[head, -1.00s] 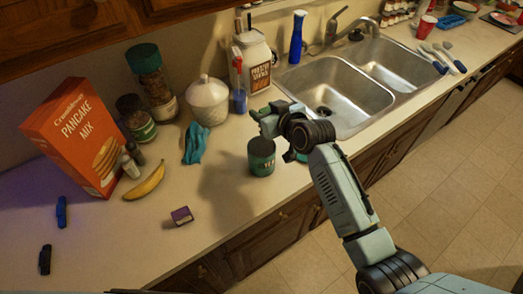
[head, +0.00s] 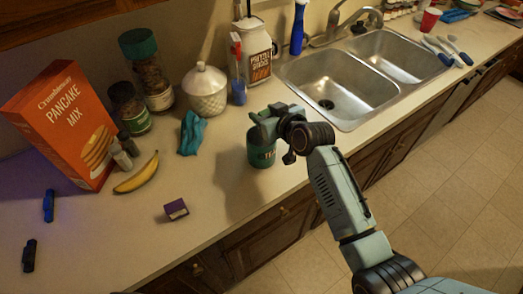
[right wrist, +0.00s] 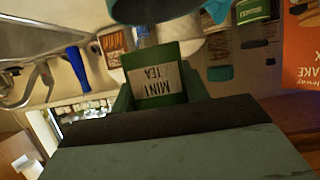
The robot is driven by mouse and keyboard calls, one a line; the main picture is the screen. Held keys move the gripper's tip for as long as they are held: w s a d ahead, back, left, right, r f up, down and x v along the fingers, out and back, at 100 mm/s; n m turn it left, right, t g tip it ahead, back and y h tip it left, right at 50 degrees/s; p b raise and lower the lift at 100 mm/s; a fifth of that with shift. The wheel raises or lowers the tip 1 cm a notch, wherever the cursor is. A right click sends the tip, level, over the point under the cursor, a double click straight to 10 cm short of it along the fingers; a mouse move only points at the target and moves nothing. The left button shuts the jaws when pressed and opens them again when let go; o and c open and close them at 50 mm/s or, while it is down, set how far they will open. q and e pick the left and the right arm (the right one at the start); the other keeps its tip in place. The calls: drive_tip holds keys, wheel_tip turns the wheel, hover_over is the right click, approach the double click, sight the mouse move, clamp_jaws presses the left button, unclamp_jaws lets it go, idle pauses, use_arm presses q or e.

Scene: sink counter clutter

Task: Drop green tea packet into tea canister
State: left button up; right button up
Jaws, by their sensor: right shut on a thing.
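The tea canister (head: 262,155) is a teal cylinder with a TEA label, standing upright near the counter's front edge. My right gripper (head: 260,121) is just above its mouth, which is mostly hidden by the gripper. In the right wrist view the gripper is shut on a green packet (right wrist: 180,52) whose upside-down label reads MINT TEA. A teal rim, likely the canister (right wrist: 155,9), shows at that view's top edge, beyond the packet. I cannot tell whether the packet is over the opening. My left gripper is not in view.
A small purple box (head: 176,209), a banana (head: 137,174) and a teal cloth (head: 191,133) lie left of the canister. A white lidded jar (head: 206,91) and a white jug (head: 256,50) stand behind. The sink (head: 340,85) is to the right.

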drive_tip(key=o, duration=1)
drive_tip(key=shift+o, duration=0.2)
drive_tip(key=v, duration=1.3)
drive_tip(key=shift+s+d, duration=0.15)
drive_tip(key=shift+d, duration=0.05)
